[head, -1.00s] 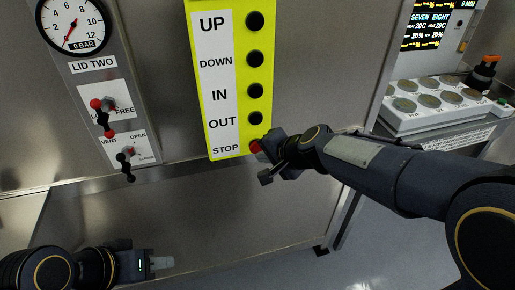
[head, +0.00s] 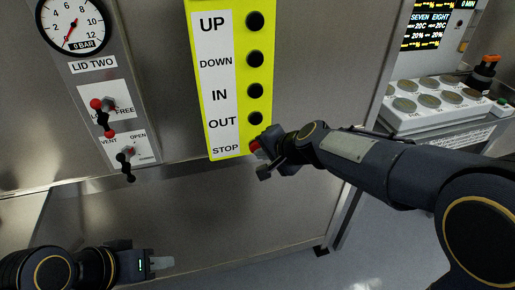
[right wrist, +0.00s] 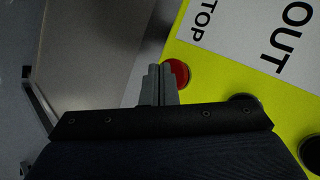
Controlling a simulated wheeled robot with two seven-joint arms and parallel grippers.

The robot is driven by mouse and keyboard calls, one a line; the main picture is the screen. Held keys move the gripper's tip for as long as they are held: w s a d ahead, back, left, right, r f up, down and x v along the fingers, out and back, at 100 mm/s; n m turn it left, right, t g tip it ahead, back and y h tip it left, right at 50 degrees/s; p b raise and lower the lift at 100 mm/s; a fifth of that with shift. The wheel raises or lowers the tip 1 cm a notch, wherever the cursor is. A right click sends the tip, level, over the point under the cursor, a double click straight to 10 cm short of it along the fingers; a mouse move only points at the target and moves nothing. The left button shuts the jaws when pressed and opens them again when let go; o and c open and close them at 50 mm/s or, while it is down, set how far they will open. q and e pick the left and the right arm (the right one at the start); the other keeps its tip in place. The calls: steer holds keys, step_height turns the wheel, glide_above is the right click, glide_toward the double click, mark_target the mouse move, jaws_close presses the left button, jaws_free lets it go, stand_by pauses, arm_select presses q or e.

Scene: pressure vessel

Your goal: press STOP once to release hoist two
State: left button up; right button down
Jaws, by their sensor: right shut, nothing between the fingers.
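The yellow hoist panel (head: 243,135) carries a column of buttons labelled UP, DOWN, IN, OUT and STOP. The red STOP button (head: 256,146) is at the bottom, partly hidden by my right gripper (head: 262,158). In the right wrist view the STOP button (right wrist: 179,73) shows beside the tips of my right gripper (right wrist: 160,70). The right gripper is shut and empty, its tips at or very close to the button's edge; I cannot tell whether they touch it. My left gripper (head: 165,263) is low at the left, away from the panel; its finger opening is unclear.
A pressure gauge (head: 72,22) reading 0 BAR and two levers, the red-knobbed one (head: 102,117) and the black one (head: 126,163), are left of the panel. A console with round buttons (head: 433,104) stands at the right. Open floor lies below.

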steer(key=shift+w+a, duration=0.1)
steer(key=shift+w, duration=0.15)
steer(key=shift+s, duration=0.15)
stand_by(0.4)
steer(key=shift+s+d, duration=0.3)
steer(key=shift+s, duration=0.4)
steer(key=s, duration=0.1)
steer(key=s+d+p, duration=0.1)
steer(key=s, duration=0.2)
steer(key=shift+s+d+p, duration=0.25)
steer(key=shift+s+p, duration=0.05)
steer(key=shift+s, duration=0.1)
stand_by(0.5)
